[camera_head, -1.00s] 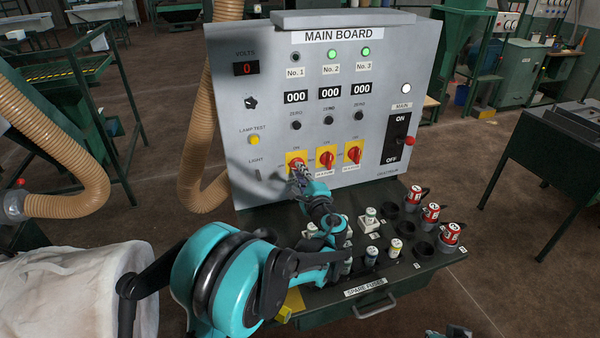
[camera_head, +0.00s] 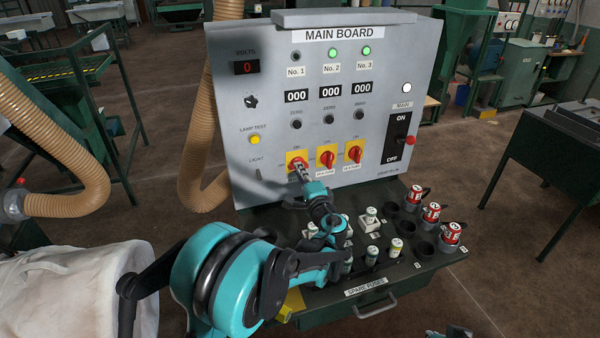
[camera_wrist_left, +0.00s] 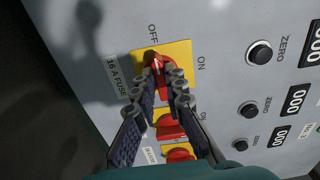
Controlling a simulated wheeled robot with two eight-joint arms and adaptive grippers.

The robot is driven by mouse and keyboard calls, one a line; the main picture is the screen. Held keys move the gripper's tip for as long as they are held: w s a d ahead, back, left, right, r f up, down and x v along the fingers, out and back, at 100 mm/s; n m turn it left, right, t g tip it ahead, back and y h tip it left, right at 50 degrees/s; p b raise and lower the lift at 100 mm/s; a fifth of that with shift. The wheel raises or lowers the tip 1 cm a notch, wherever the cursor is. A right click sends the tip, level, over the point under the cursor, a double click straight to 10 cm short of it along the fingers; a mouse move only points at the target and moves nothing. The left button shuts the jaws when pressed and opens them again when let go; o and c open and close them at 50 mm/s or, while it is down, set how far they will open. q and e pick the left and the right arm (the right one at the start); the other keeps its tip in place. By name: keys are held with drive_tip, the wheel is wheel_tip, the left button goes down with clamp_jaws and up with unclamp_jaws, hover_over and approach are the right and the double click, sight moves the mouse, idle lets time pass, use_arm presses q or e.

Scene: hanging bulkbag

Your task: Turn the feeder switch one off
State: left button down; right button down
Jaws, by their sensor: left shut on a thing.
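Feeder switch one (camera_head: 296,160) is the leftmost of three red rotary switches on yellow plates, low on the grey main board. My left gripper (camera_head: 301,166) reaches it from the front and is shut on its red handle. In the left wrist view the fingers (camera_wrist_left: 165,88) sit on both sides of the red handle (camera_wrist_left: 158,64). OFF and ON are printed beside its yellow plate (camera_wrist_left: 180,52). The fingers cover part of the handle, so its exact angle is hard to read. Lamp No. 1 (camera_head: 296,56) is dark.
Lamps No. 2 (camera_head: 333,53) and No. 3 (camera_head: 366,51) are green. The second switch (camera_head: 327,158) and third switch (camera_head: 354,154) stand close to the right. The main switch (camera_head: 398,138) is farther right. Fuses and sockets crowd the dark shelf (camera_head: 270,222) below.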

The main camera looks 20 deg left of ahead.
use_arm(q)
drive_tip(key=c, duration=1.6)
unclamp_jaws()
drive_tip(key=v, duration=1.2)
